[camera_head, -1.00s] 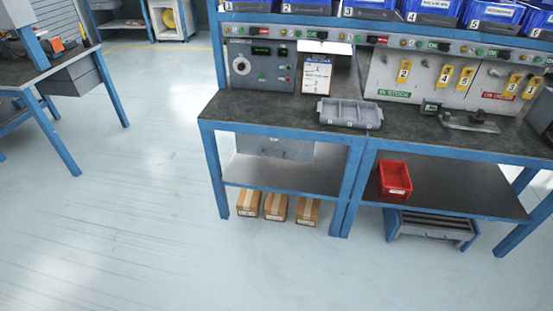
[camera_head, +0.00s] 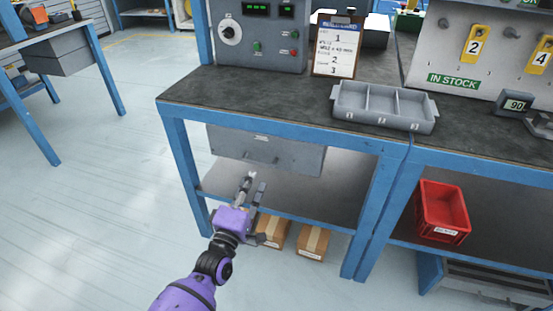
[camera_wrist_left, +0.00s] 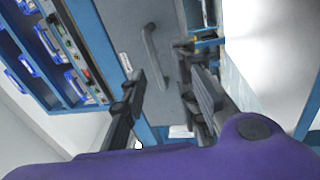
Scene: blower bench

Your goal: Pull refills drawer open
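The refills drawer (camera_head: 297,160) is a grey box front under the left part of the bench, and it looks shut. Its small label is too small to read. In the left wrist view the drawer face (camera_wrist_left: 181,62) shows a grey bar handle (camera_wrist_left: 151,52) ahead of the fingers. My left gripper (camera_head: 254,184) is in front of and just below the drawer in the head view. It also shows in the left wrist view (camera_wrist_left: 165,84), its fingers spread on either side of the handle's line, apart from it and empty. My right gripper is not in view.
The bench's blue front rail (camera_head: 280,128) runs above the drawer. Below are a shelf (camera_head: 335,205) and cardboard boxes (camera_head: 313,241) on the floor. A grey divided tray (camera_head: 383,105) and a clipboard (camera_head: 337,47) are on top. A red bin (camera_head: 443,211) stands right. The floor at left is clear.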

